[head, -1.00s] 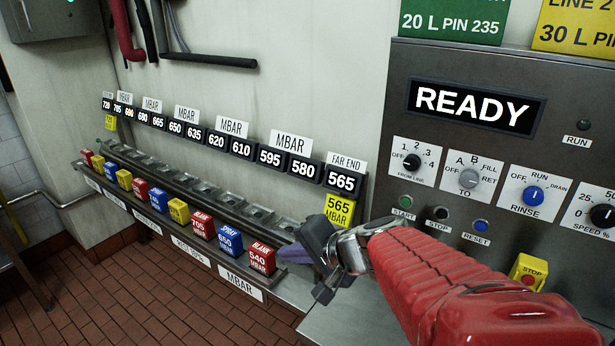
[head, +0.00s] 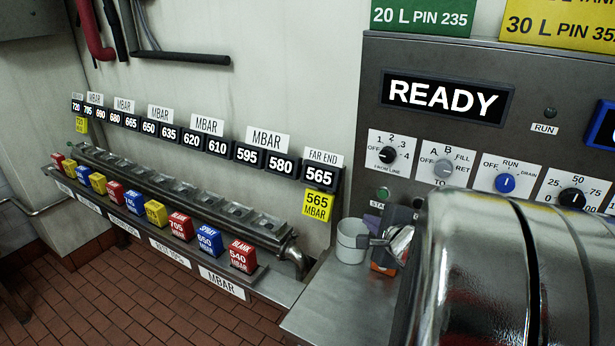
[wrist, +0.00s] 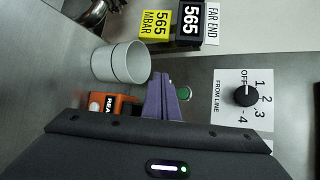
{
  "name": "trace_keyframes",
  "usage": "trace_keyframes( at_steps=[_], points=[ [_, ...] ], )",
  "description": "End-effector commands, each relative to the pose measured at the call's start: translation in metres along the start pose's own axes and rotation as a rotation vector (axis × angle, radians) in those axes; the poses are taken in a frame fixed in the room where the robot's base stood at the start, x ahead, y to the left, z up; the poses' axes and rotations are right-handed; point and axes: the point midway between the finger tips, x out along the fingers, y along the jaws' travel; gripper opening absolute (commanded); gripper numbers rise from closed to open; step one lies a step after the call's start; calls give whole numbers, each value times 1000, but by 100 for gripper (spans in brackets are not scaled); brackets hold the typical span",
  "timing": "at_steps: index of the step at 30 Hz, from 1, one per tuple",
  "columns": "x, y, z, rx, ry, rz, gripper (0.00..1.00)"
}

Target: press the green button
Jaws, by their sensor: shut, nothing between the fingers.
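The green button (head: 383,193) sits on the grey control panel at the panel's lower left, above a partly covered START label. It also shows in the wrist view (wrist: 185,94), just right of my fingertips. My gripper (head: 366,241) is shut and empty, below and slightly left of the button in the head view. In the wrist view my gripper's purple-grey fingers (wrist: 162,78) are together and partly overlap the area beside the button. Whether they touch the panel cannot be told. My arm hides the panel's lower part in the head view.
A white cup (head: 351,240) and an orange box (wrist: 107,104) stand on the metal counter (head: 330,290) close to my fingers. A selector knob (head: 388,155) is above the button. The READY display (head: 444,96) is lit. A rack of coloured blocks (head: 180,226) runs along the left wall.

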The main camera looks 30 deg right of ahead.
Motion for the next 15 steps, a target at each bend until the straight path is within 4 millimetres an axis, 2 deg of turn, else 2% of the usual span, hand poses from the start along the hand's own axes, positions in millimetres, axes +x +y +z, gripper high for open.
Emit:
trace_keyframes(
  at_steps=[8,15],
  points=[
    [0,0,0,-2,-2,0,0],
    [9,-6,-6,-2,-2,1,0]
  ],
)
